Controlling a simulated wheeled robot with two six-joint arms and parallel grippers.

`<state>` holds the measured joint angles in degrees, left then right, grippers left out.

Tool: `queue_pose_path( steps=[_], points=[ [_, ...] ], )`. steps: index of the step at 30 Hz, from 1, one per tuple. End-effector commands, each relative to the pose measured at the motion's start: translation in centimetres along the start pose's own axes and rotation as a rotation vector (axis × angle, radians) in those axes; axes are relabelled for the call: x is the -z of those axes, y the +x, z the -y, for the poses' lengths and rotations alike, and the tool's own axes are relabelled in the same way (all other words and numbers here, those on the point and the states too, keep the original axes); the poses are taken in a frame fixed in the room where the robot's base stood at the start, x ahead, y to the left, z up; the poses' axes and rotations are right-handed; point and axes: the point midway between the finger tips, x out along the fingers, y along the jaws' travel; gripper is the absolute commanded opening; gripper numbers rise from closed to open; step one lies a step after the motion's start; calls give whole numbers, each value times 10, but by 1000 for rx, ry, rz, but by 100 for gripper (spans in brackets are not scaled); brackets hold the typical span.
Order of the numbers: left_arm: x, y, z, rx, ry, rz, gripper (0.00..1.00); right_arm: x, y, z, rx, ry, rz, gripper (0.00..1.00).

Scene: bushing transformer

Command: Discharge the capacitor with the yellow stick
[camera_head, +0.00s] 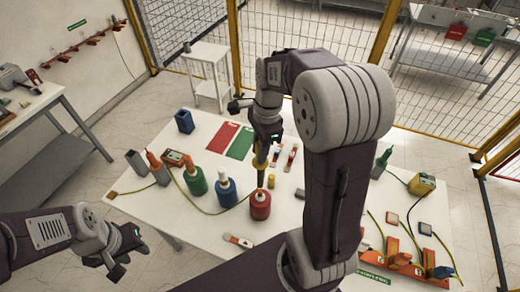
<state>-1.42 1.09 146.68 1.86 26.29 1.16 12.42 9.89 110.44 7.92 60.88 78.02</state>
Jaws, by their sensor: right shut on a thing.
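My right gripper (264,147) is shut on the yellow stick (260,163), above the middle of the white table. The stick points down, and its lower end is at the top of the red capacitor-like cylinder (260,207); I cannot tell whether they touch. A yellow-green cable (208,208) runs along the table towards the stick. My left gripper (127,257) is open and empty off the table's front left corner.
The white table (190,228) also holds a blue holder (184,121), red (222,137) and green (241,142) cards, a small yellow piece (271,181) and a red-white tool (238,240). Orange blocks (398,262) with cables stand at right. Mesh fencing stands behind.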

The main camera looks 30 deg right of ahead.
Motion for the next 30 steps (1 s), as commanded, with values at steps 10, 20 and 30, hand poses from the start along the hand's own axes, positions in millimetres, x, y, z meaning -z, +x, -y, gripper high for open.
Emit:
queue_pose_path(
  steps=[10,20,30],
  points=[
    [0,2,0,0,0,0,36,0,2,0,0,0,0,0],
    [-1,10,0,0,0,0,36,2,14,0,-1,0,0,0],
    [-2,15,0,0,0,0,36,3,22,0,1,0,0,0]
  ],
)
